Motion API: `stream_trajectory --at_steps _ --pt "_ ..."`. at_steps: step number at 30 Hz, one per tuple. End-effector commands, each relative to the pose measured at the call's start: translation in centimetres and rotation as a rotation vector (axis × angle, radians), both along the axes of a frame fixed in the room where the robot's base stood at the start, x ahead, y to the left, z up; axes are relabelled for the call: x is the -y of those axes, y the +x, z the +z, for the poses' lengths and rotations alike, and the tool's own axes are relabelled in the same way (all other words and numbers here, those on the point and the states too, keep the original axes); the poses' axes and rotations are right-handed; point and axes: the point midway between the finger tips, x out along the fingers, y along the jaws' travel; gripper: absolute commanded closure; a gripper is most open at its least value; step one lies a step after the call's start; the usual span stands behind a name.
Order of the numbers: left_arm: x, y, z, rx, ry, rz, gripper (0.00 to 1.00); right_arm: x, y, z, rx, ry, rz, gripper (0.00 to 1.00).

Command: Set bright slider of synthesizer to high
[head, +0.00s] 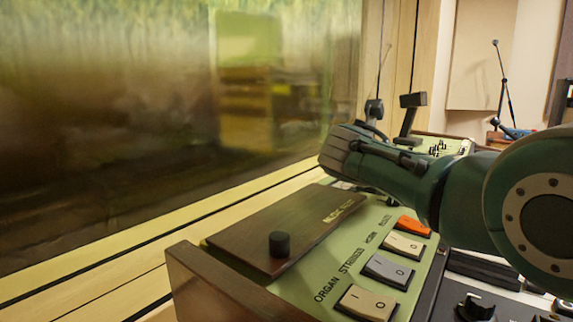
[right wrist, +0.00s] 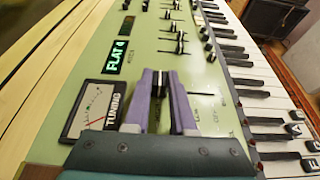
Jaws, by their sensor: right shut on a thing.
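The synthesizer has a pale green panel (head: 325,265) with wooden ends; its panel also fills the middle of the right wrist view (right wrist: 215,78). My right gripper (right wrist: 162,77) points down at this panel, its two purple fingers shut on a small dark slider knob (right wrist: 158,88). The fingers cover most of that knob, and its label cannot be read. In the head view my right arm reaches over the panel from the right, and its fingertips are hidden. My left gripper is not in view.
Several other dark sliders (right wrist: 180,40) stand on the panel beyond the fingers. Keys (right wrist: 262,100) run along the right. A window (head: 150,120) stands behind the synthesizer.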

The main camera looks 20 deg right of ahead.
Motion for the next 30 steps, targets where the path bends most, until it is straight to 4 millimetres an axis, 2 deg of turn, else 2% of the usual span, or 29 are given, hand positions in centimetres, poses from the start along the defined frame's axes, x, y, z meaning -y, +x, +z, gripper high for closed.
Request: stream_trajectory --at_steps 6,7,14,23,26,30 --pt "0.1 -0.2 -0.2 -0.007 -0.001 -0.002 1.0 -0.4 0.3 -0.2 0.003 0.006 0.012 1.0" --pt "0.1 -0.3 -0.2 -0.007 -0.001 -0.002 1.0 -0.4 0.2 -0.2 0.003 0.006 0.012 0.74" --pt "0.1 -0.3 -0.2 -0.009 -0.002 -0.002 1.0 -0.3 0.2 -0.1 0.002 0.004 0.008 0.48" --pt "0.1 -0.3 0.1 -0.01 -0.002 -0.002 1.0 -0.4 0.0 0.1 -0.001 0.003 0.007 0.47" --pt "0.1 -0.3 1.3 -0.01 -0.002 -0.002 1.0 -1.3 -0.4 0.8 0.0 0.003 0.008 0.47" --pt "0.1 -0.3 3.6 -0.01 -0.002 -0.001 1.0 -3.5 -1.5 2.0 0.0 0.006 0.011 0.47"
